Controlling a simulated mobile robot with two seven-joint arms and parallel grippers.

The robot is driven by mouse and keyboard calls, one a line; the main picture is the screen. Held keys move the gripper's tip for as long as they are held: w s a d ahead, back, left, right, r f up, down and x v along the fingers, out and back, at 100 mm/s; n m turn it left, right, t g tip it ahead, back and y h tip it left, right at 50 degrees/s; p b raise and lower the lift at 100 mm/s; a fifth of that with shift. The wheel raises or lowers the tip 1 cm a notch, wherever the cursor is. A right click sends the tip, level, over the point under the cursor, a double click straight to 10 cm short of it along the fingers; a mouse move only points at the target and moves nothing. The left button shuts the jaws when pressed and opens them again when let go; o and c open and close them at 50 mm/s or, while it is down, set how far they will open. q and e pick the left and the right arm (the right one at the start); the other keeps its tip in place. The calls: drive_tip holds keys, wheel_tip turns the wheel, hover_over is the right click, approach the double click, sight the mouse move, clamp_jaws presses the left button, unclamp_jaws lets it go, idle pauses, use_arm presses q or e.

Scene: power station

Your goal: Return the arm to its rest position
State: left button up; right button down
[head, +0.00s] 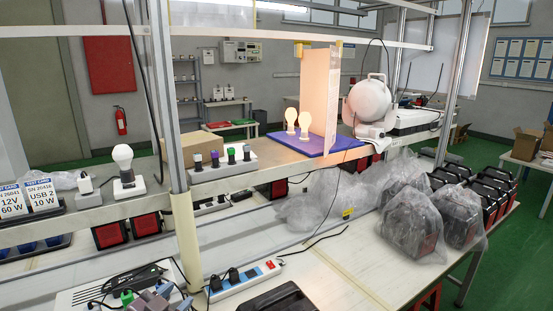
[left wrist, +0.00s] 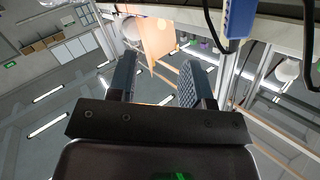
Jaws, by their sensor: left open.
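My left gripper (head: 158,299) shows at the bottom left edge of the head view, low over the workbench by a power strip. In the left wrist view, its two dark fingers (left wrist: 160,82) stand apart with nothing between them. That view looks past the fingers toward the ceiling, the shelf underside and the upright panel. Most of the left arm is outside the head view. My right gripper is in neither view.
A white power strip (head: 239,284) with black plugs lies on the lower bench. Metal posts (head: 168,120) carry a shelf above it, with a bulb (head: 123,160) in a holder and two lit bulbs (head: 298,122) on a blue mat (head: 340,142). Bagged power units (head: 411,222) stand right.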

use_arm(q)
drive_tip(key=s+a+f+n+g+y, duration=0.1)
drive_tip(key=s+a+f+n+y, duration=0.2)
drive_tip(key=s+f, duration=0.8)
drive_tip(key=s+a+f+n+g+y+b, duration=0.1)
drive_tip(key=s+a+f+n+g+y, duration=0.1)
drive_tip(key=s+f, duration=0.8)
drive_tip(key=shift+s+a+f+n+g+y, duration=0.35)
drive_tip(key=shift+s+a+n+y, duration=0.15)
drive_tip(key=shift+n, duration=0.7)
